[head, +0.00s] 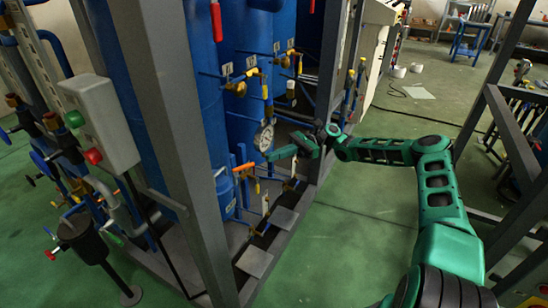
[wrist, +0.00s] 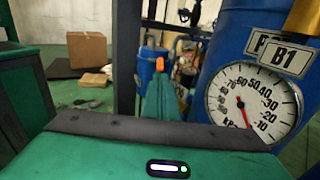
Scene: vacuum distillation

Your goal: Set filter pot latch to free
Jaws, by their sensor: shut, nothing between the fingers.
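The filter pot appears to be the small blue vessel (head: 226,194) low inside the frame in the head view. A small orange part, which looks like its latch (head: 243,168), sits near its top; its setting is too small to tell. In the wrist view a blue pot (wrist: 150,66) stands behind my fingers, and an orange piece (wrist: 160,64) shows just above the fingertips. My gripper (head: 272,155) is shut and empty, pointing left, to the right of the pot and apart from it in the head view. Its green fingers (wrist: 162,88) hide part of the pot in the wrist view.
A round pressure gauge (head: 263,138) hangs close to my gripper; it is large at right in the wrist view (wrist: 253,103). Tall blue tanks (head: 245,85) and a grey post (head: 178,120) flank the space. Green floor (head: 350,225) is clear at right.

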